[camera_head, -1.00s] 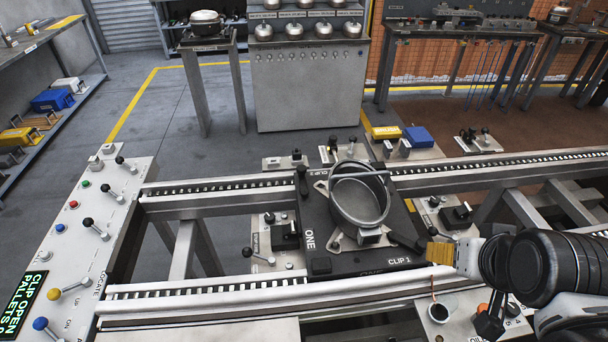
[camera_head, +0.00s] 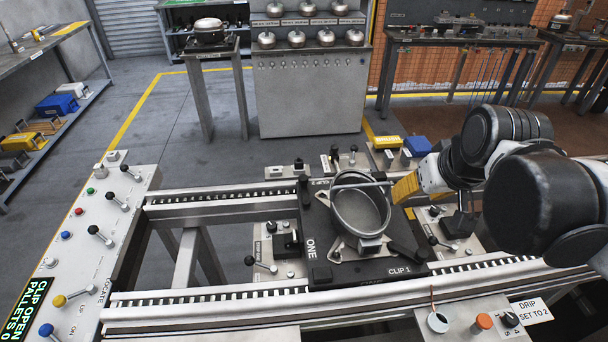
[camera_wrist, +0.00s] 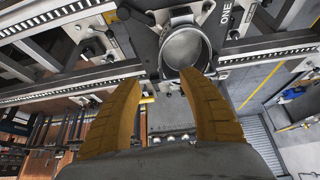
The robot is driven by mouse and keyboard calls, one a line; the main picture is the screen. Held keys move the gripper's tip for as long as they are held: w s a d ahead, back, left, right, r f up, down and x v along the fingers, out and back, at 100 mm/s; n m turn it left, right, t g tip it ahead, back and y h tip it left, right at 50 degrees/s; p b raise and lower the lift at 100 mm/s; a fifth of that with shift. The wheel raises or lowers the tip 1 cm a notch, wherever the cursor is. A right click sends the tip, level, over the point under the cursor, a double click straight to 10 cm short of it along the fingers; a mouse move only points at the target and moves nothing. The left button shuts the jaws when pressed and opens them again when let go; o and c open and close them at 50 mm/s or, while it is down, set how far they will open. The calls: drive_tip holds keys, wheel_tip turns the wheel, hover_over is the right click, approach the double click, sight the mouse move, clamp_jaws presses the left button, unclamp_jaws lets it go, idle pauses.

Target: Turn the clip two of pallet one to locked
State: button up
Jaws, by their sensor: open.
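Pallet one (camera_head: 318,245) is a black plate marked ONE on the rail line, with a round grey metal housing (camera_head: 345,225) on it. Clip two (camera_head: 303,190) is a black handle at the plate's far left corner, beside the partly covered CLIP 2 lettering. Clip one (camera_head: 405,255) is a black handle at the near right corner, by the CLIP 1 lettering. My gripper (camera_wrist: 160,78) is open and empty, its yellow fingers near the housing in the wrist view. In the head view, its yellow finger (camera_head: 405,187) is right of the housing, apart from clip two. Clip two is not clear in the wrist view.
A lever panel (camera_head: 95,215) stands at the left with a green display reading CLIP OPEN. Rails (camera_head: 230,296) run on both sides of the pallet. Small lever stations (camera_head: 285,245) flank the plate.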

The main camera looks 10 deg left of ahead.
drive_tip(key=w+a+n+g+y+p, duration=0.1)
drive_tip(key=w+a+n, duration=0.2)
drive_tip(key=w+a, duration=0.5)
drive_tip(key=n+g+y+p, duration=0.1)
drive_tip(key=n+g+p, duration=0.1)
drive_tip(key=n+p, duration=0.15)
approach(304, 177)
drive_tip(key=shift+n, duration=0.45)
drive_tip(key=b+x, duration=0.4)
drive_tip(key=x, duration=0.5)
drive_tip(key=shift+s, duration=0.1)
drive_tip(key=shift+a+f+b, duration=0.2)
drive_tip(key=shift+f+b, duration=0.1)
drive_tip(key=shift+f, duration=0.25)
clamp_jaws()
